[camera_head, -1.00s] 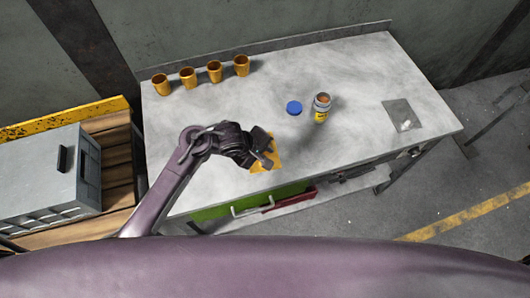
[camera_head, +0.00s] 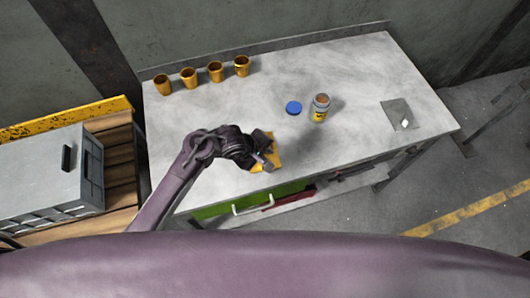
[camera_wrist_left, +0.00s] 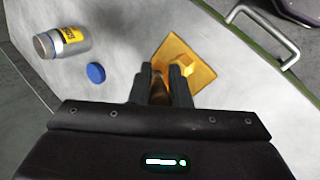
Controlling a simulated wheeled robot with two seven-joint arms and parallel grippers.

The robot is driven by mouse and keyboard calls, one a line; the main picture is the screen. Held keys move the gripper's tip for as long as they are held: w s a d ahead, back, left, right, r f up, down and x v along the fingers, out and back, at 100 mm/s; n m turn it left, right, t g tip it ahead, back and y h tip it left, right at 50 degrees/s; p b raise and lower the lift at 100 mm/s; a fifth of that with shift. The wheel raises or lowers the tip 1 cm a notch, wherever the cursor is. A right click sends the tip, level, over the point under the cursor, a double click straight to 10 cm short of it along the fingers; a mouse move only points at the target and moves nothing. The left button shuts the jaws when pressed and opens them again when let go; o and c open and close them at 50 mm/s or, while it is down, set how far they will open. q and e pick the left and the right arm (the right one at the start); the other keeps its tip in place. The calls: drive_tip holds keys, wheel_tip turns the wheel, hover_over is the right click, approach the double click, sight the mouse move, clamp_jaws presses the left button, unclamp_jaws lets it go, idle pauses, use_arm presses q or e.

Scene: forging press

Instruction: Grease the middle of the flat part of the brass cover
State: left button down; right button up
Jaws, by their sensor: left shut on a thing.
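The brass cover (camera_head: 277,154) is a flat square yellow plate near the front edge of the grey table. An open jar with a yellow label (camera_head: 320,107) stands behind the cover, also in the wrist view (camera_wrist_left: 62,42). My right gripper is not in view.
A blue lid (camera_head: 293,108) lies left of the jar. Several brass cups (camera_head: 215,72) stand along the back left. A grey flat sheet (camera_head: 400,114) with a small white thing lies at the right. A grey crate (camera_head: 45,175) stands left of the table.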

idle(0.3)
use_arm(q)
drive_tip(key=shift+w+r+p, duration=0.1)
drive_tip(key=shift+r+p, duration=0.45)
drive_tip(key=shift+r, duration=0.9)
